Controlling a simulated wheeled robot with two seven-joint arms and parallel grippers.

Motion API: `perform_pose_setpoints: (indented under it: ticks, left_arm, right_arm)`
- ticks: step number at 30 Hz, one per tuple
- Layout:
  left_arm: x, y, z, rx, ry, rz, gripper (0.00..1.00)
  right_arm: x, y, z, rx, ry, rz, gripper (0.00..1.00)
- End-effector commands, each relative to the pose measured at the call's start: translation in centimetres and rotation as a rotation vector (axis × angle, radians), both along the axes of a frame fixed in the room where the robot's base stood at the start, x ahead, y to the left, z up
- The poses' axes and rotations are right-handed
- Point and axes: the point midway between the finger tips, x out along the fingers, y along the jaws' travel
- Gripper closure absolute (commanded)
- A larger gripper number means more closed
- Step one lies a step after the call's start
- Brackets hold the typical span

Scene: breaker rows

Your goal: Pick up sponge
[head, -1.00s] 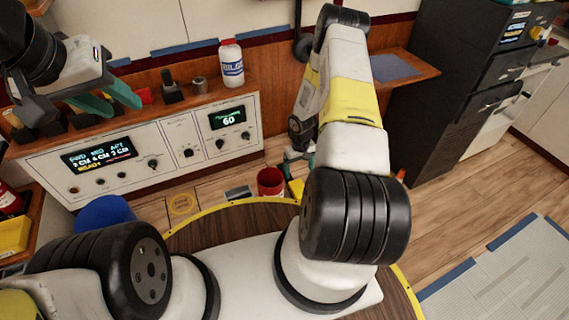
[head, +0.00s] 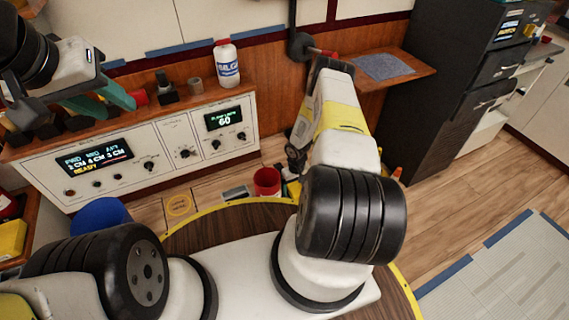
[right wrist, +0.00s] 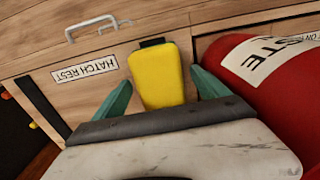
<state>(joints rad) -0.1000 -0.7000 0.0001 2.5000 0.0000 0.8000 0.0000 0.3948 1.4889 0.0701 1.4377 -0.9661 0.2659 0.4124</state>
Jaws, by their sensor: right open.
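A yellow block with a dark top end, which looks like the sponge (right wrist: 158,78), stands between the fingers of my right gripper (right wrist: 161,80) in the right wrist view. The green fingers are open, one on each side, with gaps between them and the block. In the head view my right arm hides most of that gripper and I cannot make out the block clearly. My left gripper (head: 116,103) hangs at the upper left in front of the console shelf, its fingers apart and empty.
A red waste bin (right wrist: 262,65) is close beside the right finger; it also shows in the head view (head: 267,181).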

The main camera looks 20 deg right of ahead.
Motion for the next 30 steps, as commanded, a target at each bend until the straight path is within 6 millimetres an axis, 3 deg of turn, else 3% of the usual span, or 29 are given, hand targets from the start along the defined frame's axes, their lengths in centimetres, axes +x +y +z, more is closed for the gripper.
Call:
perform_pose_setpoints:
  ticks: [7,15,18,25,30]
  left_arm:
    - [0.0,0.0,0.0,0.000,0.000,0.000,0.64]
    - [0.0,0.0,0.0,0.000,0.000,0.000,0.64]
    - [0.0,0.0,0.0,0.000,0.000,0.000,0.64]
    - [0.0,0.0,0.0,0.000,0.000,0.000,0.64]
    - [0.0,0.0,0.0,0.000,0.000,0.000,0.64]
  right_arm:
    - [0.0,0.0,-0.1,0.000,-0.001,0.000,0.17]
    - [0.0,0.0,-0.1,0.000,-0.001,0.000,0.70]
    - [0.0,0.0,-0.1,0.000,-0.001,0.000,0.86]
    - [0.1,0.0,0.1,0.000,-0.001,0.000,0.86]
    - [0.1,-0.1,1.6,-0.001,-0.002,0.001,0.86]
